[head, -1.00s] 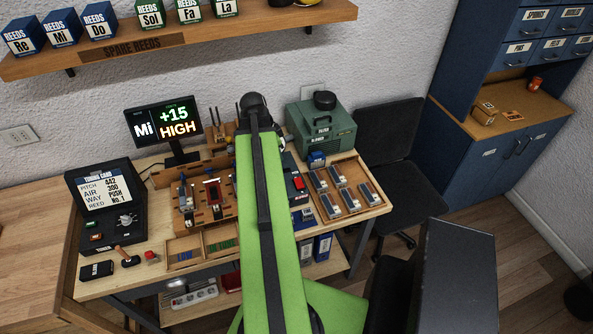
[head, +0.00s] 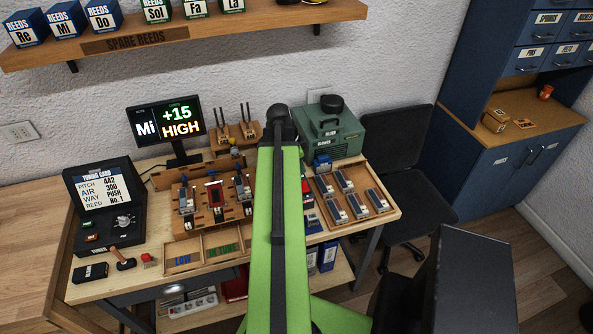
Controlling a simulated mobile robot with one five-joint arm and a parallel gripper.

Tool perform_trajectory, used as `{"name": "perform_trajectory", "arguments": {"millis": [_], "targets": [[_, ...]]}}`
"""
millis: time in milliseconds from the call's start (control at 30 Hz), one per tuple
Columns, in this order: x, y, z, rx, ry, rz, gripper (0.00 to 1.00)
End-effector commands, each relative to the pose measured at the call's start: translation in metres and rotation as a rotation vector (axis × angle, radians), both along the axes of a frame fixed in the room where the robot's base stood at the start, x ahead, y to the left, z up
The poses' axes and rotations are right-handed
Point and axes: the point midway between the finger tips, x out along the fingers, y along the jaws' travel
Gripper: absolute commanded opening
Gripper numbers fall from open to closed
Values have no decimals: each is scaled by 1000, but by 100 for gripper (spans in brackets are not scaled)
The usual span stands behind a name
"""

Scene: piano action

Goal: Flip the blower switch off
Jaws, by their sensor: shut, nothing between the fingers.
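The green blower box (head: 345,146) stands at the back right of the bench, with a black round cap on top and small labels on its front. A dark panel with a red switch (head: 306,187) sits in front of it, partly covered by my green arm. I cannot read whether this is the blower's switch, nor its position. My arm reaches forward over the bench and ends in a dark joint near the blower's left side. My gripper is hidden beyond the arm, so its fingers do not show.
A monitor (head: 165,121) reads Mi +15 HIGH. A tuning card case (head: 107,210) stands at left. A wooden fixture (head: 214,203) and a tray of several metal-topped blocks (head: 364,173) flank my arm. A black chair (head: 395,150) stands right of the bench.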

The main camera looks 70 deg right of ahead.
Motion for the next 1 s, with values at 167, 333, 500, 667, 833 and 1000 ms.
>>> {"name": "perform_trajectory", "arguments": {"millis": [167,333,500,667,833,1000], "targets": [[-7,-9,-49,0,0,0,0],[-4,-11,-71,0,0,1,0],[-4,-11,-72,0,0,0,0],[-4,-11,-70,0,0,0,0],[2,-10,-72,8,7,8,0],[11,-7,-75,33,29,23,0]]}}
